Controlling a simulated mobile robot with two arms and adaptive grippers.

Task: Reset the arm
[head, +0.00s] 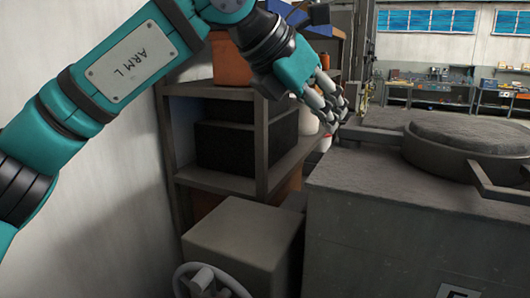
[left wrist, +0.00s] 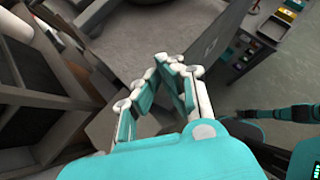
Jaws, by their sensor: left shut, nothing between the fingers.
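My left arm (head: 130,75) comes in from the left in the head view, teal with an "ARM L" plate. Its gripper (head: 338,110) points down and to the right, beside the shelf and near the left edge of the grey furnace-like block. In the left wrist view the left gripper (left wrist: 170,62) has its fingertips together, with nothing between them. My right gripper is not seen in the head view.
The large grey block (head: 370,210) with a round lid (head: 470,140) fills the right. A shelf (head: 262,150) with dark boxes stands behind the arm. A lower grey box (head: 245,245) with a handwheel (head: 205,282) is in front. Workbenches (head: 440,95) stand far back.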

